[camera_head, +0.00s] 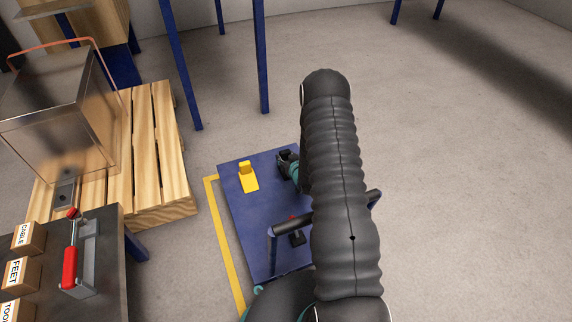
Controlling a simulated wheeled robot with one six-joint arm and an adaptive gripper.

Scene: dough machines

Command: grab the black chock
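A small black object, probably the black chock (297,239), sits on the blue platform (243,215), below the dark bar and just left of my arm. It is partly hidden and its full shape is unclear. My thick black arm covers the right part of the platform. The black end at my arm's teal part seems to be my gripper (286,160), over the platform's far edge. It is apart from the black object and farther back. Its fingers are too small and hidden to tell their state.
A yellow chock (249,179) stands on the platform's left part. A dark table (100,290) holds a red-handled clamp (70,265) and labelled blocks (20,272). Blue posts (262,60) stand behind. The floor at right is clear.

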